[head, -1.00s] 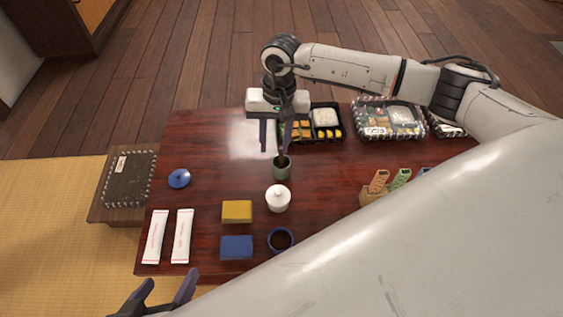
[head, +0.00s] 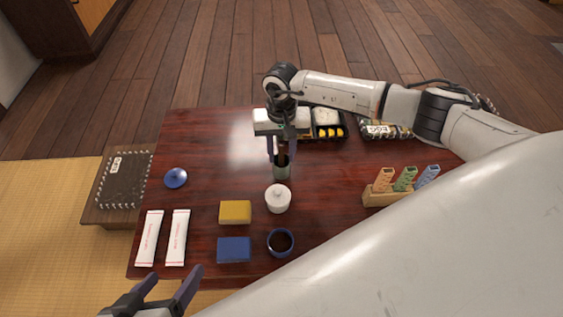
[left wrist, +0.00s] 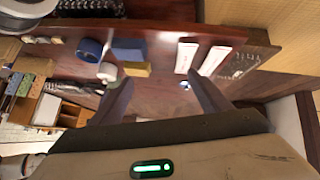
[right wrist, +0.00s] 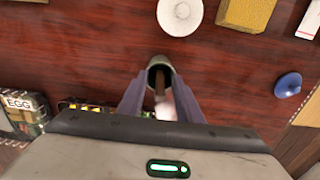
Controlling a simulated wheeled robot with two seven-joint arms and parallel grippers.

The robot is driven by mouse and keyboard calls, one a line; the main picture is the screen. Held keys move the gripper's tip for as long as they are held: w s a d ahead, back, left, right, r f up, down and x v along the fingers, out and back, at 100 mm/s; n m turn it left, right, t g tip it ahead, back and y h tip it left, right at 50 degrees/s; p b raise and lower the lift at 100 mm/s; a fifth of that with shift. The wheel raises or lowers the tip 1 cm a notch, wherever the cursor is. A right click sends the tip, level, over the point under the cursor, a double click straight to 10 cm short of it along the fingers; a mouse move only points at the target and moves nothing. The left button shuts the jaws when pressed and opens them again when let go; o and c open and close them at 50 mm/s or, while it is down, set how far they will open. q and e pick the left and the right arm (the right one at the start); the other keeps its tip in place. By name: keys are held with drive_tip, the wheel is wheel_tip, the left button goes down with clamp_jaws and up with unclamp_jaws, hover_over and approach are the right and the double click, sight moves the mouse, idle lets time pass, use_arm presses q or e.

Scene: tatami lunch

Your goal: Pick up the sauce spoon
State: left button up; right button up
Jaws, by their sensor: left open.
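The sauce spoon (right wrist: 159,88) shows as a brown handle standing in a small grey-green cup (head: 281,172) on the table. The rest of it is hidden inside the cup. In the right wrist view the cup (right wrist: 160,66) lies just beyond my fingertips. My right gripper (head: 281,152) points down over the cup, its fingers apart on either side of the handle; I cannot see contact. My left gripper (head: 168,287) is open and empty at the table's front edge, far from the spoon.
A white lidded pot (head: 278,199) stands just in front of the cup. A blue cup (head: 280,242), yellow box (head: 235,212), blue box (head: 234,249) and blue lid (head: 176,178) lie nearby. A wooden holder (head: 382,195) stands right. Bento trays (head: 326,123) are behind.

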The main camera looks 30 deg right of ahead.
clamp_jaws()
drive_tip(key=shift+r, duration=0.35)
wheel_tip(320, 180, up, 9)
drive_tip(key=p, duration=0.3)
drive_tip(key=shift+f, duration=0.15)
use_arm(q)
drive_tip(key=shift+s+a+n+y, duration=0.25)
drive_tip(key=shift+a+n+y, duration=0.05)
drive_tip(key=shift+a, duration=0.6)
use_arm(e)
drive_tip(key=shift+r, duration=0.35)
